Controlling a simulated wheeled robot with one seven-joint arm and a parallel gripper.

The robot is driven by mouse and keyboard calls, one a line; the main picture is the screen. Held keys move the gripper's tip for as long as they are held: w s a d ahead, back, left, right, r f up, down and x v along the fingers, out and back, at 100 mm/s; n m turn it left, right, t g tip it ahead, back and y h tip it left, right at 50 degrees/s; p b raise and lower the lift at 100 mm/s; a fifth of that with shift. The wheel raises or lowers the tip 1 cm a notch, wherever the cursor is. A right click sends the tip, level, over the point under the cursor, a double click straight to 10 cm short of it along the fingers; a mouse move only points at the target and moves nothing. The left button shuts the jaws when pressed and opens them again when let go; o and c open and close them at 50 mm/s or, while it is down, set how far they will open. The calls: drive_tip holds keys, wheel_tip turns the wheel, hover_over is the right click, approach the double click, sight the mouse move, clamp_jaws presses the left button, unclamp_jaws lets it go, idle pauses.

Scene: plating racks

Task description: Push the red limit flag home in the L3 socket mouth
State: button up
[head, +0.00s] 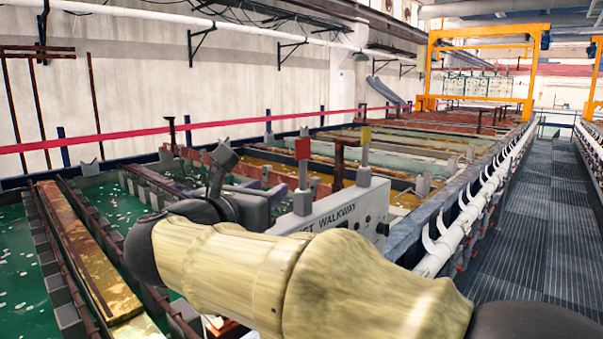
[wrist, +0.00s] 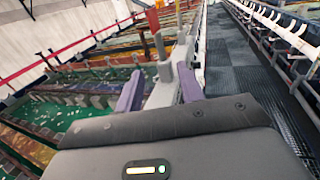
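The red limit flag (head: 303,148) stands upright on a thin stem above a grey block (head: 303,203) on the white walkway panel (head: 350,210). In the wrist view the red flag (wrist: 152,19) appears at the top, with its stem and block lying between the finger lines and beyond the tips. My gripper (wrist: 161,72) is open, its two purple fingers spread wide with nothing held. In the head view my gripper (head: 284,189) is left of the flag's block, partly hidden by my arm. I cannot read an L3 mark or tell how deep the flag sits.
A yellow flag (head: 365,135) stands on a grey post right of the red one. Green liquid tanks (head: 25,260) with racks lie at left. A white rail with hooks (head: 485,190) and a grated walkway (head: 530,220) run along the right. My arm covers part of the panel.

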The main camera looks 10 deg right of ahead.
drive_tip(key=p, duration=0.6)
approach(301, 170)
drive_tip(key=x, duration=0.5)
drive_tip(key=shift+s+d+r, duration=0.15)
drive_tip(key=shift+d+r, duration=0.05)
drive_tip(key=shift+r, duration=0.2)
drive_tip(key=shift+w+d+f, duration=0.2)
drive_tip(key=shift+w+d, duration=0.05)
drive_tip(key=shift+w, duration=0.05)
drive_tip(key=shift+w+d+r+p, duration=0.15)
drive_tip(key=shift+w+d+p, duration=0.2)
drive_tip(key=shift+w+p, duration=0.65)
drive_tip(key=p+x, duration=0.2)
drive_tip(key=shift+w+d+p, duration=0.1)
drive_tip(key=shift+d+p, duration=0.1)
drive_tip(key=shift+p, duration=0.15)
drive_tip(key=shift+w+d+f, duration=0.2)
drive_tip(key=shift+w+f, duration=0.1)
drive_tip(key=shift+w, duration=0.1)
